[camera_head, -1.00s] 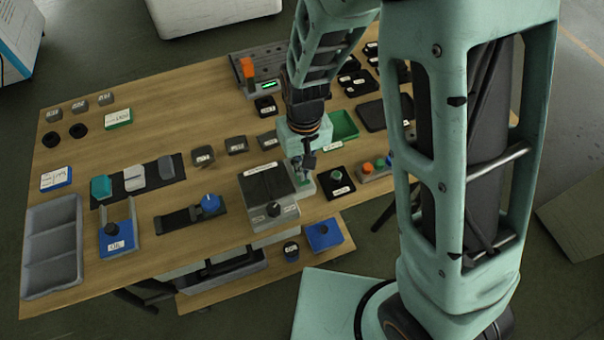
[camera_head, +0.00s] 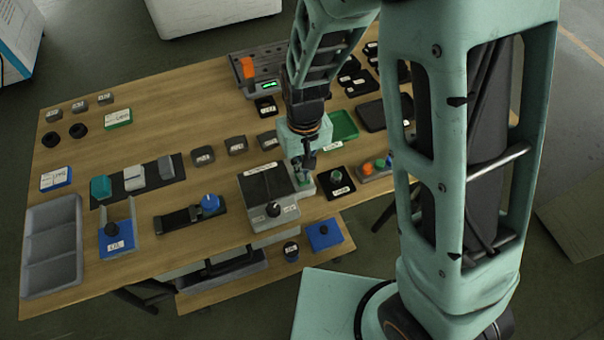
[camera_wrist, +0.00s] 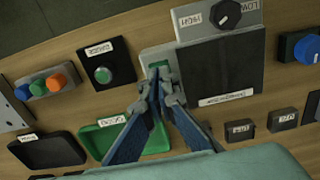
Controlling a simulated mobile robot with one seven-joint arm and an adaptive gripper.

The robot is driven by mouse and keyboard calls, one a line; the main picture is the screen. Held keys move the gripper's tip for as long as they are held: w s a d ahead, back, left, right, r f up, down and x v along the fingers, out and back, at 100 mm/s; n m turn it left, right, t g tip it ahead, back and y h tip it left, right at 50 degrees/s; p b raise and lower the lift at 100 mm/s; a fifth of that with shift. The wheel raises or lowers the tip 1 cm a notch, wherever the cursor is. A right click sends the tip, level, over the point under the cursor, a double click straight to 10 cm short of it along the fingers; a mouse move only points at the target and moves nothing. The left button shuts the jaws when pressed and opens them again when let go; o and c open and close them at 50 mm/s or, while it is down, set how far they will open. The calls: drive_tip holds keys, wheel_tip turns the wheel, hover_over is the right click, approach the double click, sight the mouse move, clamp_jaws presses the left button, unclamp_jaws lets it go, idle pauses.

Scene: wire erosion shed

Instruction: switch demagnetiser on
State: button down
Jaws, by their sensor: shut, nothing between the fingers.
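The demagnetiser (camera_head: 283,213) is a grey box with a black top plate and a black knob (camera_head: 273,209) on its front. In the wrist view its black plate (camera_wrist: 222,65) and its knob (camera_wrist: 225,14), between LOW and HIGH labels, show upside down. A small pale box with a green switch (camera_wrist: 158,64) adjoins it. My gripper (camera_head: 305,178) is shut and empty, pointing down beside the demagnetiser. In the wrist view its fingertips (camera_wrist: 160,76) are at the green switch and partly cover it. I cannot tell whether they touch it.
A black box with a green button (camera_wrist: 102,75) stands close by. A box with coloured buttons (camera_wrist: 48,84) and a green tray (camera_head: 343,126) are also near. A blue knob (camera_head: 210,203) stands left of the demagnetiser. The table's front edge is close.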

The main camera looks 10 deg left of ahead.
drive_tip(key=shift+f+b, duration=0.85)
drive_tip(key=shift+f, duration=0.25)
idle(0.3)
drive_tip(key=shift+r, duration=0.15)
drive_tip(key=shift+r+p, duration=2.75)
drive_tip(key=shift+r, duration=0.65)
